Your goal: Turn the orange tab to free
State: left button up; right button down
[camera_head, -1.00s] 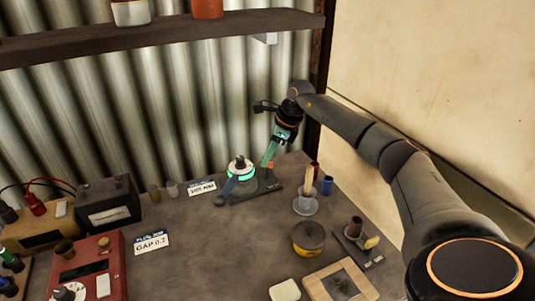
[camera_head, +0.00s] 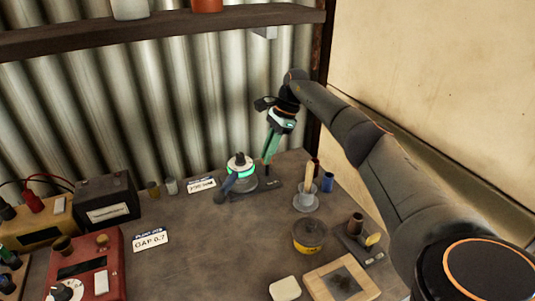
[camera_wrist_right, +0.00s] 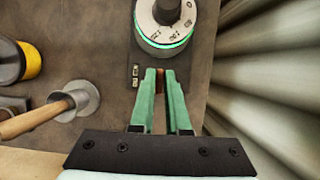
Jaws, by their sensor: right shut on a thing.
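The device with a white numbered dial, dark knob and glowing green ring (camera_head: 241,168) stands on a dark base plate at the back of the bench. In the right wrist view, the dial (camera_wrist_right: 165,22) is just beyond my fingertips. My right gripper (camera_head: 269,160) points down at the right end of the base plate. In the right wrist view, its green fingers (camera_wrist_right: 161,74) are shut on a small orange-brown tab (camera_wrist_right: 160,88), mostly hidden between them. I cannot read the tab's turn angle. My left gripper is not in view.
A grey cup with a wooden-handled tool (camera_head: 306,200) and a blue cylinder (camera_head: 327,181) stand right of the base plate. A yellow-banded tin (camera_head: 308,238) is nearer. A red box (camera_head: 88,262) is at the left. The bench middle is clear.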

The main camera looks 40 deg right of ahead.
dwell(0.4)
jog(key=c, duration=0.9)
grip_release()
jog(key=p+v, duration=0.5)
jog(key=v, duration=0.7)
jog(key=shift+r, duration=0.3)
jog(key=shift+s+f, duration=0.1)
